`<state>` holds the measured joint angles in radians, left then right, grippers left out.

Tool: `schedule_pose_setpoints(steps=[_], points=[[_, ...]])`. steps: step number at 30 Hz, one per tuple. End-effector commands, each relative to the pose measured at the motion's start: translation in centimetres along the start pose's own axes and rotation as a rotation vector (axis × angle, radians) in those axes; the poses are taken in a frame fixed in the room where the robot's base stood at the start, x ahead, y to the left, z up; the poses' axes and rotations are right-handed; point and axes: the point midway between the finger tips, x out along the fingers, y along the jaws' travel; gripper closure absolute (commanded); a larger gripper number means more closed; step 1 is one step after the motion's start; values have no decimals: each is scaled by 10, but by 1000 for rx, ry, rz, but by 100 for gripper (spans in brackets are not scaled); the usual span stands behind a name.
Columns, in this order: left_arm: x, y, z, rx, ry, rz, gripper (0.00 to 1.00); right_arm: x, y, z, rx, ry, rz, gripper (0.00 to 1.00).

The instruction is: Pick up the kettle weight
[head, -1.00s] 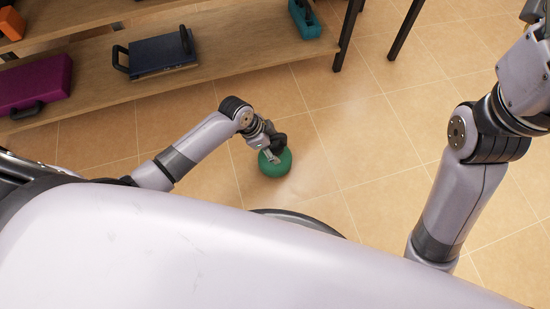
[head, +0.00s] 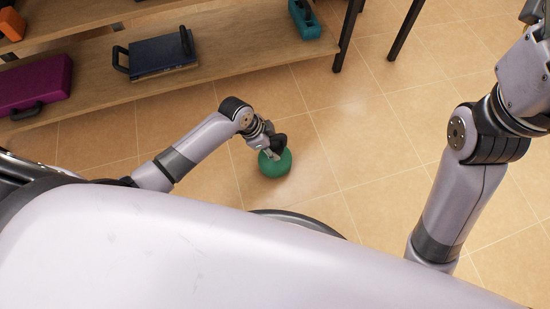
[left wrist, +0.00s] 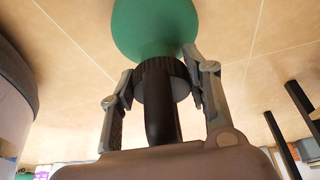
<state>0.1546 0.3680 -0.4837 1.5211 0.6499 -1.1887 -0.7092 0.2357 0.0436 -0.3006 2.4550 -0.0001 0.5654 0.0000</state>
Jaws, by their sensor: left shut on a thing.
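The kettle weight (head: 277,164) is a round green body below my left arm in the head view, over the tiled floor. In the left wrist view its green body (left wrist: 154,25) fills the top middle, with a dark collar and dark grip towards me. My left gripper (head: 268,150) is shut on the dark part, one finger on each side; both fingers also show in the left wrist view (left wrist: 160,88). I cannot tell whether the weight touches the floor. My right arm shows at the right, but its gripper is out of view.
A wooden shelf (head: 225,62) at the upper left holds a purple case (head: 35,85), a dark blue block with black handles (head: 160,53) and a teal item (head: 304,20). Dark shelf legs stand at the top. The tiled floor (head: 365,140) between my arms is clear.

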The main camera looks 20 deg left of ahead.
Motion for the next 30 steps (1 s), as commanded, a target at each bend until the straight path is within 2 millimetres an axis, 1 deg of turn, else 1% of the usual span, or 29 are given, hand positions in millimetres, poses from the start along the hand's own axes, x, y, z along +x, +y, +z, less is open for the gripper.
schedule_pose_setpoints(steps=[14, 20, 23, 26, 30], points=[[-2, -1, -2, 1, 5, -3, 100, 0, 0, 0, 0, 0, 0, 11], [-8, -1, -5, 2, 5, -3, 100, 4, 1, -1, 0, 4, 1, 11], [-15, -2, -8, 3, 5, -4, 100, 6, 2, -1, 1, 4, 5, 11], [-27, -2, -13, 3, 5, -5, 100, -4, 3, 6, 4, -46, 14, 11], [-52, -2, -24, 4, 6, -6, 100, -10, 5, 10, 11, -94, 33, 11]])
